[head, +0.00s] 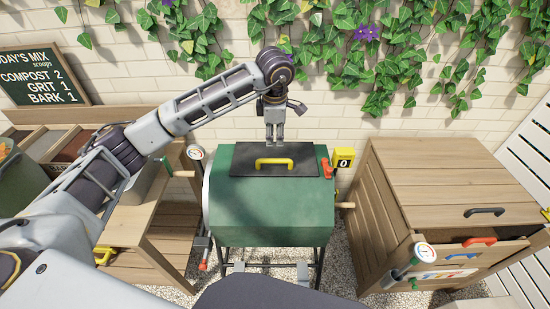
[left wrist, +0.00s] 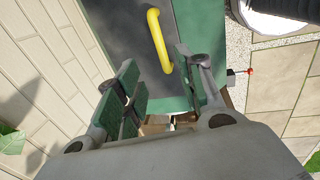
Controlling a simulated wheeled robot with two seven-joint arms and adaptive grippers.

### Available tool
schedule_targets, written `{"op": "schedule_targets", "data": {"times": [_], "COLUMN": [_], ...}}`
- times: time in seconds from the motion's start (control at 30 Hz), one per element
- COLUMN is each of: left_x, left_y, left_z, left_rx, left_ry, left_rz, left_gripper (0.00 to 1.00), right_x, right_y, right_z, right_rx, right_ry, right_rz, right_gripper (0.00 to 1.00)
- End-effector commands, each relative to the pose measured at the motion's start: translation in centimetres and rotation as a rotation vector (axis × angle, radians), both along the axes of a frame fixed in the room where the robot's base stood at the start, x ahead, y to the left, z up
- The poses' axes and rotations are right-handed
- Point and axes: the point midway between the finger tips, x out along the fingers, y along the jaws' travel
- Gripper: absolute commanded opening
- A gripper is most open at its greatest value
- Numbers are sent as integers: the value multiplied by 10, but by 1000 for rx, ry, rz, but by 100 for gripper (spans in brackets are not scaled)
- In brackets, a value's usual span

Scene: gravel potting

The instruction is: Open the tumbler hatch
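The green tumbler (head: 270,210) stands on a dark frame at the centre of the head view. Its dark hatch (head: 250,163) lies closed on top, with a yellow handle (head: 274,161) across it. My left gripper (head: 274,141) points down just behind the hatch's far edge, above the handle in the picture. In the left wrist view its fingers (left wrist: 160,90) are apart with nothing between them. My right gripper is not in either view.
A red lever (head: 326,167) and a yellow counter reading 0 (head: 344,158) sit at the tumbler's right end. A wooden cabinet (head: 440,180) stands to the right, a wooden bench (head: 150,235) to the left. The ivy-covered brick wall (head: 200,85) is close behind.

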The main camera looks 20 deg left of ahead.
Motion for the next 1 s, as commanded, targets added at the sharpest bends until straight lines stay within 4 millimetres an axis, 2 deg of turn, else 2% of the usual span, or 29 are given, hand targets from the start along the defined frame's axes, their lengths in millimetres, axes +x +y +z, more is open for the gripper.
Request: {"op": "schedule_targets", "data": {"times": [0.27,1.0], "left_x": [4,21], "left_y": [1,6], "left_z": [-26,-117], "left_rx": [0,-2], "left_ry": [3,3], "left_rz": [0,1], "left_gripper": [38,38], "right_x": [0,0], "right_y": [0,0], "right_z": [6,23], "right_rx": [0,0], "right_ry": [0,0], "right_rz": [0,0], "right_gripper": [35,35]}}
